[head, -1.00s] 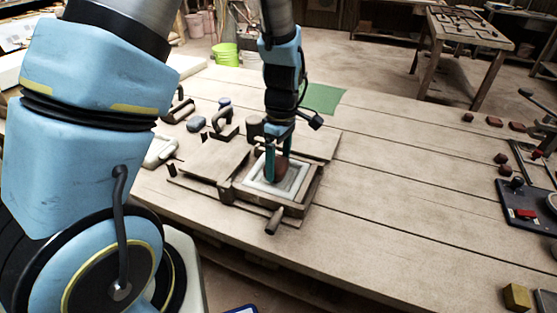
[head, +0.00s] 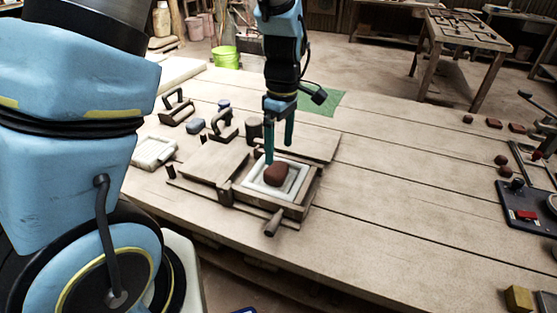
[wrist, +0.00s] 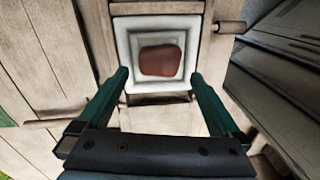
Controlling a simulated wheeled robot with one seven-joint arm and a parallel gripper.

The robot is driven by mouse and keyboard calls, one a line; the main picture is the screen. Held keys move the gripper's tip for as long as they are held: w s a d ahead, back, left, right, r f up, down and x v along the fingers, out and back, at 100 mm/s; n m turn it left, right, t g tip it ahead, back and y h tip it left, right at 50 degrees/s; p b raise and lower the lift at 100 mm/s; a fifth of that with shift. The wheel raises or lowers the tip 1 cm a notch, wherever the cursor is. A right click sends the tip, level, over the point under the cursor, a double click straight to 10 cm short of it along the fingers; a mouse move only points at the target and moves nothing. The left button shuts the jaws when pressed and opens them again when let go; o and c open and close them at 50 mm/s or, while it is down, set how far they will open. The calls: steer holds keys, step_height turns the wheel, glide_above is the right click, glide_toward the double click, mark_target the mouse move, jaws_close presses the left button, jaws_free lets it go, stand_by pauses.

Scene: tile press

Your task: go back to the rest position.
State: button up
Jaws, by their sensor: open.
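My gripper (head: 279,154) is open and empty, with its two green fingers pointing down above the far side of the wooden press. A reddish-brown clay lump (head: 276,175) lies in the white square mould (head: 254,184) set in the press frame (head: 299,209). In the wrist view the clay lump (wrist: 161,60) sits inside the white mould (wrist: 124,48), ahead of and apart from both fingertips (wrist: 160,78).
A green mat (head: 325,102) lies behind the press. Handled wooden tools (head: 177,108) and a white slotted block (head: 153,152) stand to the left. A dark tray (head: 528,208) and several clay lumps lie at the right. The table's middle right is clear.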

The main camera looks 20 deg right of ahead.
step_height(320, 180, up, 5)
steer(key=w+a+r+m+t+h, duration=0.1)
steer(key=a+m, duration=0.8)
steer(key=a, duration=1.7)
steer(key=shift+t, duration=0.6)
